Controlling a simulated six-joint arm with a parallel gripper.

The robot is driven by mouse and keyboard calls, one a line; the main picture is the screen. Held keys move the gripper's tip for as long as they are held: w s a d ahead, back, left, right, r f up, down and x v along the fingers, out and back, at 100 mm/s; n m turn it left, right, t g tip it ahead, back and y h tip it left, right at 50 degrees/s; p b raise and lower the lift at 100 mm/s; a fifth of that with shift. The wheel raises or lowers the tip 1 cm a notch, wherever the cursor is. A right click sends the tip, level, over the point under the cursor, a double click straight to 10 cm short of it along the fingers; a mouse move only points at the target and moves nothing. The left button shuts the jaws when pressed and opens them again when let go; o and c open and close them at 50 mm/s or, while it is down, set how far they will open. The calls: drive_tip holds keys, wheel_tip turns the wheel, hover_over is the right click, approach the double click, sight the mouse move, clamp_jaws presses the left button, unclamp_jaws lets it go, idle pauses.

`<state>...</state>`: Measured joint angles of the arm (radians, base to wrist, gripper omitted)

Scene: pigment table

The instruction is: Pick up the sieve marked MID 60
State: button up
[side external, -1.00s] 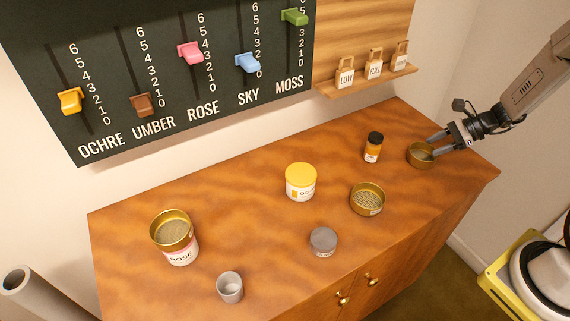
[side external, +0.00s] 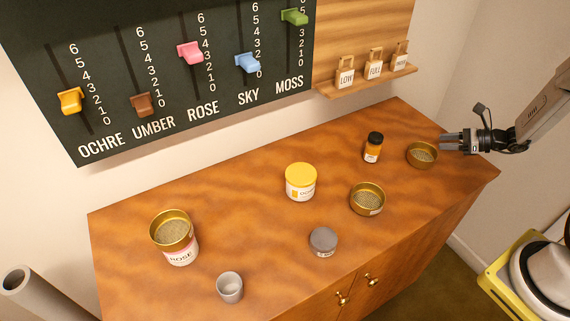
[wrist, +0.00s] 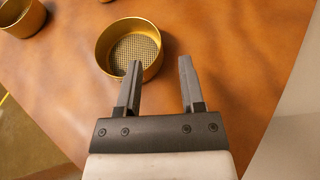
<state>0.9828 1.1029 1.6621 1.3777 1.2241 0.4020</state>
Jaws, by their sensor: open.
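Three brass sieves with mesh bottoms are in view, and I cannot read MID 60 on any of them. One sieve (side external: 422,154) sits on the table's far right; in the wrist view this appears to be the sieve (wrist: 130,48) just beyond my fingers. A second sieve (side external: 367,199) sits nearer the front edge, with a small unreadable label. A third sieve (side external: 172,230) rests on top of the ROSE jar (side external: 181,256). My gripper (side external: 443,143) is open and empty, just right of the far-right sieve. In the wrist view, my gripper's left finger (wrist: 160,65) overlaps the sieve's near rim; contact is unclear.
A dark-capped amber bottle (side external: 373,147) stands left of the far-right sieve. A yellow-lidded jar (side external: 300,183), a grey lidded pot (side external: 323,241) and a grey cup (side external: 229,287) stand further left. The slider board (side external: 160,60) and tag shelf (side external: 366,82) are behind.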

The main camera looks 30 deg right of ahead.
sight(421, 143)
drive_tip(key=shift+w+a+f, duration=0.1)
drive_tip(key=shift+w, duration=0.05)
drive_tip(key=shift+x, duration=2.5)
drive_tip(key=shift+f, duration=0.1)
clamp_jaws()
drive_tip(key=shift+a, duration=0.1)
